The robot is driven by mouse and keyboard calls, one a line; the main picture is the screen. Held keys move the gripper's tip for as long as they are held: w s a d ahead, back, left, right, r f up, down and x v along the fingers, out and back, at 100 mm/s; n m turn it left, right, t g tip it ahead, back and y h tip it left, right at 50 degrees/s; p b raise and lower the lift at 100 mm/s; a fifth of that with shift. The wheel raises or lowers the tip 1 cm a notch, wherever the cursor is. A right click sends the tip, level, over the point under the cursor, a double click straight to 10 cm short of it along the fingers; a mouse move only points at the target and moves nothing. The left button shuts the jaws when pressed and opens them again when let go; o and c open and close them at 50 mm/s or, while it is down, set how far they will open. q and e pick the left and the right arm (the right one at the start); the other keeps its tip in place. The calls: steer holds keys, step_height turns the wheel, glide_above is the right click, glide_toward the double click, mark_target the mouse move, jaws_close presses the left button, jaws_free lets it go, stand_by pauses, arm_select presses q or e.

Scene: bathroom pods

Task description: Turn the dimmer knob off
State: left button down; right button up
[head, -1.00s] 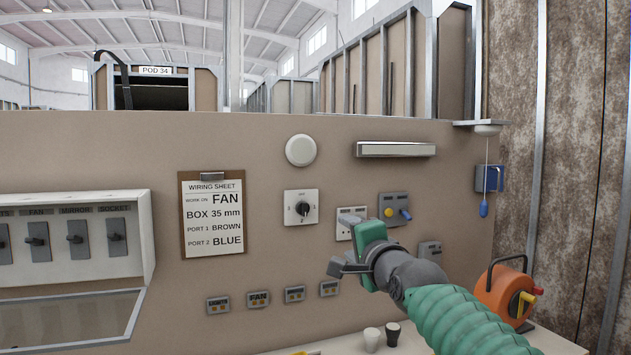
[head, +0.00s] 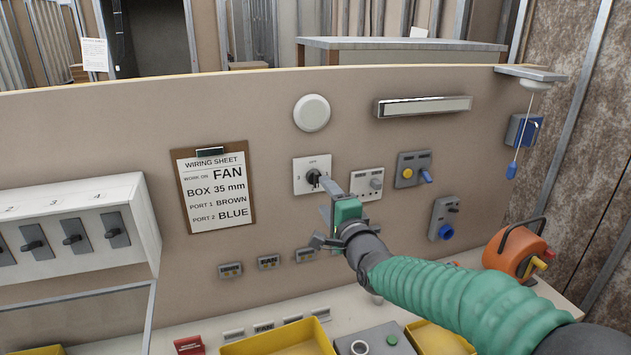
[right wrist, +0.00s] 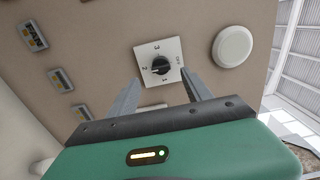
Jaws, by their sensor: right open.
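A black rotary knob (head: 313,177) sits on a square white plate (head: 302,186) on the beige wall panel. In the right wrist view the knob (right wrist: 160,66) shows with marks OFF, 1, 2 and 3 around it. Its grip bar lies roughly along the line from OFF to 2; I cannot tell which end points. My right gripper (head: 320,211) is open and empty, just right of and below the knob in the head view. In the right wrist view its two fingers (right wrist: 163,93) stand apart, with the knob beyond and between them, not touched. My left gripper is not in view.
A white plate with a pale knob (head: 367,184), a grey plate with a yellow button (head: 407,173) and a grey plate with a blue knob (head: 445,231) are to the right. A round white disc (head: 311,113) is above. Yellow bins (head: 279,341) and an orange reel (head: 515,249) stand below.

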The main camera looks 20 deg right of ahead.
mark_target(317, 183)
steer(key=w+p, duration=0.1)
steer(key=w, duration=0.7)
steer(key=shift+w+p, duration=0.1)
steer(key=shift+p, duration=0.25)
steer(key=shift+d+f, duration=0.1)
steer(key=shift+d, duration=0.05)
steer(key=c, duration=0.9)
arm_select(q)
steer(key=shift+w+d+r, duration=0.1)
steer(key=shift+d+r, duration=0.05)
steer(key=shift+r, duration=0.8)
arm_select(e)
jaws_close()
